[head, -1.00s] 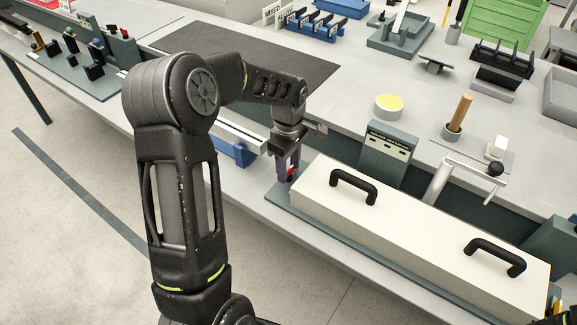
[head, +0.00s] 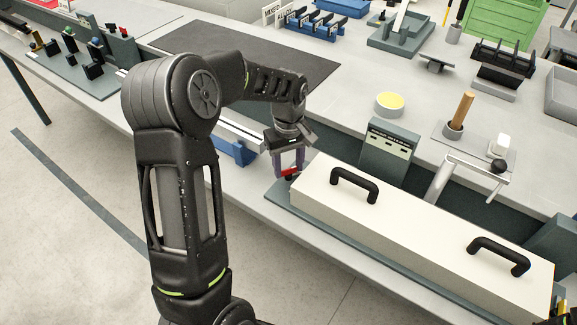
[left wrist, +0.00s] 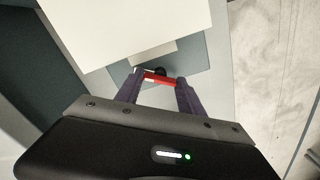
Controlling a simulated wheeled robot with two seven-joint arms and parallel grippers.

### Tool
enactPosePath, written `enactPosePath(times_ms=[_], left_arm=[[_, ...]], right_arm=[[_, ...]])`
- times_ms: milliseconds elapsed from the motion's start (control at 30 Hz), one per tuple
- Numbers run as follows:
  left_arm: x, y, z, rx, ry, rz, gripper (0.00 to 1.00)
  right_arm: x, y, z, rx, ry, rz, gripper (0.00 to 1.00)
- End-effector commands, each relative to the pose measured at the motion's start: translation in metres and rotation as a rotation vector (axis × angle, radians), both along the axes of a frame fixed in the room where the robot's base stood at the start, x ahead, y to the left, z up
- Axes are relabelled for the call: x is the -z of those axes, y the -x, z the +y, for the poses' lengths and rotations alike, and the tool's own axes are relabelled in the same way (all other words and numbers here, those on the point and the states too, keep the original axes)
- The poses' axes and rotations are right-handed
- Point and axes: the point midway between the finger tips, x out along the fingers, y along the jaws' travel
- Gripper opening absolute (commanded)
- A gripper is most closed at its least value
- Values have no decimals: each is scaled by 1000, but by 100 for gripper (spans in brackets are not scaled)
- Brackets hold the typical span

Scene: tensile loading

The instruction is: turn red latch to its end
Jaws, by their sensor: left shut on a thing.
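The red latch (head: 289,172) is at the left end of the long cream cover (head: 420,225), which has two black handles. In the left wrist view the latch (left wrist: 159,79) is a short red bar beside a dark round pivot, at the edge of the cream cover (left wrist: 130,30). My left gripper (head: 289,170) reaches down over it. Its two purple fingers (left wrist: 159,84) are at the two ends of the bar and hold it between them. The fingertips partly hide the bar's ends.
A grey-green box (head: 389,150) with a labelled panel stands behind the cover. A crank arm with a black knob (head: 499,166) sticks out above the cover's back edge. A blue block (head: 235,150) is left of my gripper. The bench's front edge is close.

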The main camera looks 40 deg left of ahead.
Motion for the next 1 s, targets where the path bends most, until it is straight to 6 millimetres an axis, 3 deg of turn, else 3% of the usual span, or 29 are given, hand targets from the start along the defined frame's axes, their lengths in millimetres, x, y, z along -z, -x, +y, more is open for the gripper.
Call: enactPosePath(times_ms=[1000], left_arm=[[-1,-1,0,903,-1,-3,5]], right_arm=[[8,0,0,0,0,-1,42]])
